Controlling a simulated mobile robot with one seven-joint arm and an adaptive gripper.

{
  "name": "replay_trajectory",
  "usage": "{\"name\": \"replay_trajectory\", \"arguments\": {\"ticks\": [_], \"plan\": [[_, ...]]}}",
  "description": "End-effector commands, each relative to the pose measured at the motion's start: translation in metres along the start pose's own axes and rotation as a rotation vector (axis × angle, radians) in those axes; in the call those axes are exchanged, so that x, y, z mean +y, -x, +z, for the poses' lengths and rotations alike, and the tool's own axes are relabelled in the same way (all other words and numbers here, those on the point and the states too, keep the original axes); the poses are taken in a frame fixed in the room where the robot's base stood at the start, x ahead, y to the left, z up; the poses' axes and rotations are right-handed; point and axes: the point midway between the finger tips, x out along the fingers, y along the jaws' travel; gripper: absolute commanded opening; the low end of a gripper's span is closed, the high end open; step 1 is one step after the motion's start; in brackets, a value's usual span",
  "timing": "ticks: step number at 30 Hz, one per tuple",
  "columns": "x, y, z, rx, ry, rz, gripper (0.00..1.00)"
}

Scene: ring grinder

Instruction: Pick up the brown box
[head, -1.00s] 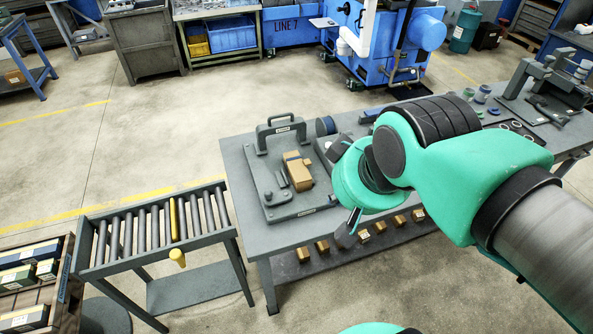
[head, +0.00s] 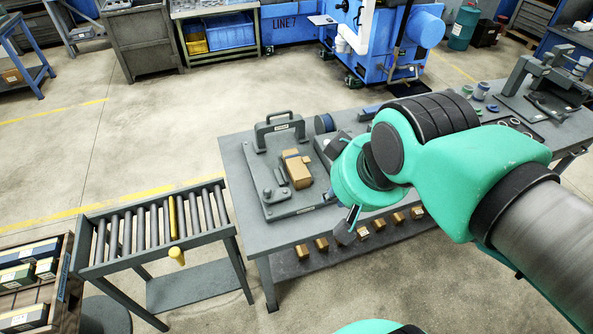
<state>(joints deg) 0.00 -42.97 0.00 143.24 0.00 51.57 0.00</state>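In the head view a brown box (head: 298,173) with a dark band across its top sits on a grey fixture plate (head: 268,190) at the left end of the grey table (head: 235,158). My gripper (head: 346,228) hangs from the green wrist to the right of and nearer than the box, by the table's front edge. It is apart from the box. The wrist hides much of it, and I cannot tell whether its fingers are open.
A grey handle bracket (head: 280,130) stands behind the box. Several small brown boxes (head: 321,244) lie on the table's lower shelf. A roller conveyor (head: 150,224) stands to the left, beside a crate (head: 66,268) of dark boxes. Floor behind the table is clear.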

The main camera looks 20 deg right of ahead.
Motion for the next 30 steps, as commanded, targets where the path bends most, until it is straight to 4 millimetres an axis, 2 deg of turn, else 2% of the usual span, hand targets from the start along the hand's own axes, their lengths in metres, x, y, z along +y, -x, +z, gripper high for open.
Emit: {"name": "replay_trajectory", "arguments": {"ticks": [1, 9, 10, 23, 30], "plan": [[0.0, 0.0, 0.0, 0.0, 0.0, 0.0, 0.32], [0.0, 0.0, 0.0, 0.0, 0.0, 0.0, 0.86], [0.0, 0.0, 0.0, 0.0, 0.0, 0.0, 0.9], [0.0, 0.0, -0.004, -0.004, 0.0, 0.0, 0.9], [0.002, -0.005, -0.031, -0.033, 0.001, 0.003, 0.9]]}}
